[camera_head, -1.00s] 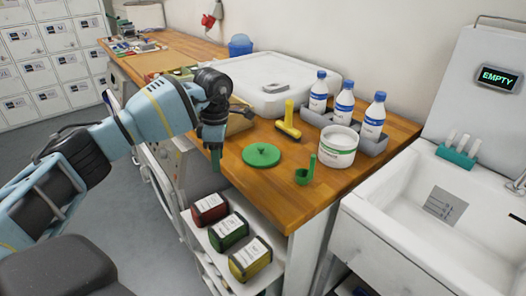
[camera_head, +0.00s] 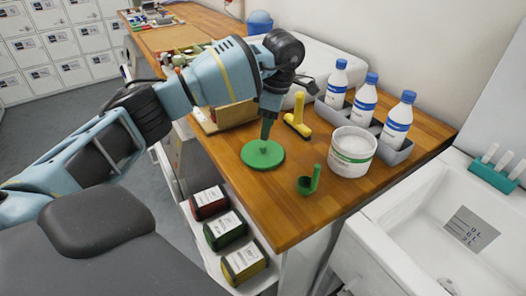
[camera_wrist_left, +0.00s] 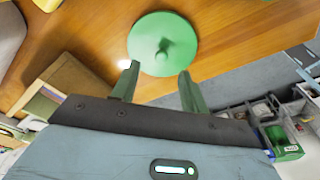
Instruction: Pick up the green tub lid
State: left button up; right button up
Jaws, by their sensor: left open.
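The green tub lid (camera_head: 262,155) is a flat round disc with a small raised knob, lying on the wooden counter. My left gripper (camera_head: 266,138) points down over the lid in the head view. In the left wrist view the lid (camera_wrist_left: 163,44) lies just beyond the two open fingers (camera_wrist_left: 157,85), with its knob roughly between their lines. The fingers hold nothing; whether a tip touches the lid I cannot tell. The white tub (camera_head: 351,152) with a green band stands to the right. My right gripper is not in view.
A green scoop (camera_head: 309,181) and a yellow scraper-like tool (camera_head: 297,116) lie near the lid. Several blue-capped bottles stand in a grey tray (camera_head: 402,154). A sink (camera_head: 437,216) is at the right. Red, green and yellow packs (camera_head: 243,262) sit below the counter edge.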

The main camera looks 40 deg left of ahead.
aim_at(263, 146)
pick_arm(q)
jog(key=shift+w+a+f, duration=0.1)
jog(key=shift+f, duration=0.55)
jog(key=shift+s+a+f, duration=0.1)
jog(key=shift+s+f, duration=0.1)
jog(key=shift+f, duration=0.2)
jog(key=f, duration=0.4)
jog(key=shift+s+a+f+p, duration=0.1)
jog(key=shift+s+a+p, duration=0.15)
jog(key=shift+a+p, duration=0.1)
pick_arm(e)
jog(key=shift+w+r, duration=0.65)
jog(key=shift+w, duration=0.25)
pick_arm(q)
grip_shut()
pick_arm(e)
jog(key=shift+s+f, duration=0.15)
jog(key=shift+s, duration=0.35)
